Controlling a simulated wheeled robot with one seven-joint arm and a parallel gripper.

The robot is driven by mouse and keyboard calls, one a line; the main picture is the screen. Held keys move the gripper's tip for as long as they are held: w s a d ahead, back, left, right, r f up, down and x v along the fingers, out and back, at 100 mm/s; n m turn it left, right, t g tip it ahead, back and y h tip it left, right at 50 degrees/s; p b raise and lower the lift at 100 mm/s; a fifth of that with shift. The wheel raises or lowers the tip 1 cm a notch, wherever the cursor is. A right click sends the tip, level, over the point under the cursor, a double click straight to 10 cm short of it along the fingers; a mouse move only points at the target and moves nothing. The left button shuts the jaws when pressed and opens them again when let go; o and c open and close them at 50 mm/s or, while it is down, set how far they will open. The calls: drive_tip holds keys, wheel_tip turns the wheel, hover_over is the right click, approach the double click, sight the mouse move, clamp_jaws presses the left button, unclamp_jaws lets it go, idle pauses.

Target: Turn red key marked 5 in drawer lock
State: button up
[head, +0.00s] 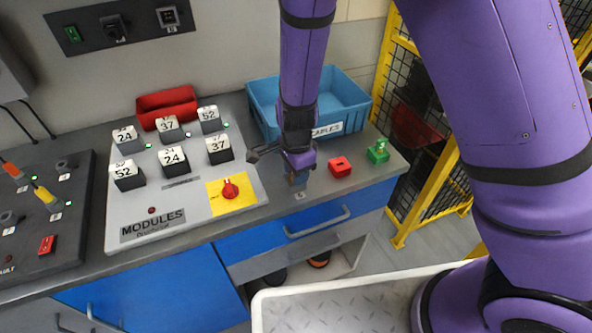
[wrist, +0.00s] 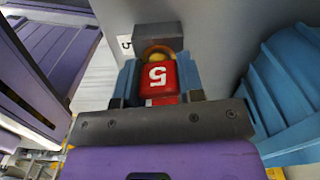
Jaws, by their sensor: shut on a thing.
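The red key marked 5 (wrist: 158,80) sits between the two blue fingers of my gripper (wrist: 158,74), which is shut on it. Its head is right in front of the round brass face (wrist: 158,52) of the grey drawer lock (wrist: 160,37); the shaft is hidden, so I cannot tell how deep it sits. A white label with 5 (wrist: 125,42) is beside the lock. In the head view my gripper (head: 298,178) points down at the counter's front edge, above the blue drawer (head: 300,235), which looks closed. The key is hidden there by the gripper.
A red slotted block (head: 340,166) and a green block (head: 378,151) stand right of my gripper. A blue bin (head: 355,98) is behind it. The modules panel (head: 130,205) with a red knob (head: 230,188) is on the left. A white-rimmed tray (head: 300,288) is in front.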

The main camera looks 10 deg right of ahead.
drive_tip(key=shift+m, duration=0.6)
drive_tip(key=o, duration=1.1)
drive_tip(key=shift+c, duration=0.2)
